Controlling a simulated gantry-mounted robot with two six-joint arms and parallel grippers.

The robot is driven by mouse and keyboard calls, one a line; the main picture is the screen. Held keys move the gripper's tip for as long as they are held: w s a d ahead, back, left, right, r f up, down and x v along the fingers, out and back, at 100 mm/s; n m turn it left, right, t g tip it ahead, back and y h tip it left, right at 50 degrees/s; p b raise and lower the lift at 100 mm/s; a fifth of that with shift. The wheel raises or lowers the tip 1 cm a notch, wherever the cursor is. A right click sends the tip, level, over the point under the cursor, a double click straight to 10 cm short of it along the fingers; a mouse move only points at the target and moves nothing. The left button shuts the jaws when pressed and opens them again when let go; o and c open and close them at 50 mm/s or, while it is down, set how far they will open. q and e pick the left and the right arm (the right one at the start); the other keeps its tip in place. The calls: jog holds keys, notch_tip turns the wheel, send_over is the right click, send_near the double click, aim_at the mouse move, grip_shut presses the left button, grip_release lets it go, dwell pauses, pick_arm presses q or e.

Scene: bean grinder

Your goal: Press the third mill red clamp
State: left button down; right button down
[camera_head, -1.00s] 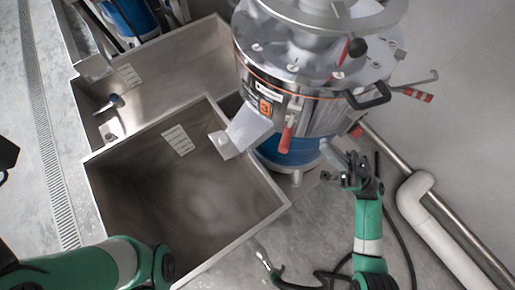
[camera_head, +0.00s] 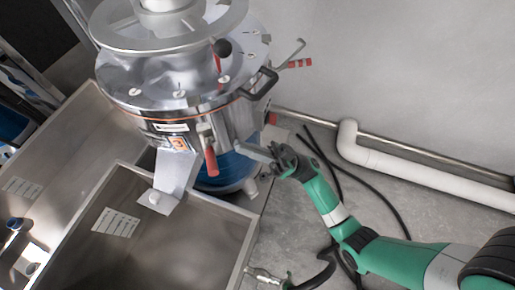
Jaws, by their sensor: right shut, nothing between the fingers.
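A steel mill (camera_head: 187,79) with a blue lower body (camera_head: 222,172) stands at upper left of centre. A red clamp handle (camera_head: 211,161) hangs on its front, above the discharge chute. Another red-gripped clamp (camera_head: 299,63) sticks out at its right side. My right gripper (camera_head: 258,154) is shut and empty, beside the mill's lower right side and to the right of the front red clamp. There is a gap between it and that clamp. I cannot tell whether its tip touches the mill body. My left gripper is out of view.
A steel bin (camera_head: 180,250) stands below the chute (camera_head: 174,175), with another bin (camera_head: 60,150) to the left. A white pipe (camera_head: 430,168) runs along the wall at right. Black hoses (camera_head: 385,192) lie on the floor behind my right arm.

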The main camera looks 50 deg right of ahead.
aim_at(210, 155)
jog(key=a, duration=0.1)
jog(key=w+a, duration=0.1)
jog(key=w+a+b, duration=0.1)
jog(key=a, duration=0.1)
jog(key=shift+w+f, duration=0.15)
jog(key=shift+f, duration=0.2)
jog(key=shift+f+n+g+y+b, duration=0.3)
jog(key=shift+n+g+y+b, duration=0.1)
jog(key=shift+n+y+b, duration=0.25)
jog(key=shift+n, duration=0.25)
